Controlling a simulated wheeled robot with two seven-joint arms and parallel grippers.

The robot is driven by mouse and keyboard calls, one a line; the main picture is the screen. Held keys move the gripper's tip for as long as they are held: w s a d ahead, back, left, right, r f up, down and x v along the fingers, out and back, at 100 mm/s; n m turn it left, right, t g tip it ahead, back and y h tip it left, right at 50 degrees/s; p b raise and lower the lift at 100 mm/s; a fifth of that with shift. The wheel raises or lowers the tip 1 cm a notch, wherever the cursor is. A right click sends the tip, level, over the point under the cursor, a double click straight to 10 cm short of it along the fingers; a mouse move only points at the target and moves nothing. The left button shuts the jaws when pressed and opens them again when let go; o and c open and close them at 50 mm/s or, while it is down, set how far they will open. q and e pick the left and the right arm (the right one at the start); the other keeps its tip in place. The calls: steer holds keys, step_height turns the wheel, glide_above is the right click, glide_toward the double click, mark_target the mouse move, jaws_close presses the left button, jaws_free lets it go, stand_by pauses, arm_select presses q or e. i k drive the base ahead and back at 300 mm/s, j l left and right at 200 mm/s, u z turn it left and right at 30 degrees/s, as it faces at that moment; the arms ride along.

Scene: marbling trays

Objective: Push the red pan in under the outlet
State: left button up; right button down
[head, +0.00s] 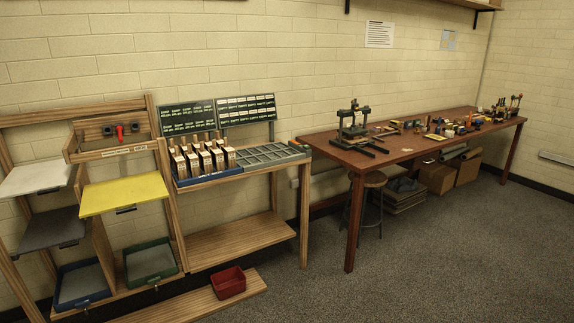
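The red pan (228,283) is a small square open-topped container. It sits near the right end of a low wooden board (190,308) close to the floor, in front of the wooden stand. It looks empty. I cannot tell for sure which part is the outlet. A small red fitting (120,132) sits between dark parts on the upper left frame. A green-rimmed tray (150,262) and a blue-rimmed tray (80,286) rest low on the stand, left of the pan. Neither of my grippers is in view.
A yellow panel (124,194) and a white panel (36,177) stick out above the trays. A lower wooden shelf (235,238) is bare behind the pan. A reddish workbench (405,150) with tools stands right. The carpet (400,270) is clear.

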mark_target(228, 282)
steer(key=i+u, duration=0.1)
steer(key=i, duration=0.55)
steer(key=i+l+u, duration=0.1)
steer(key=i, duration=0.6)
steer(key=i+l+u, duration=0.1)
steer(key=i, duration=0.55)
steer(key=l, duration=0.1)
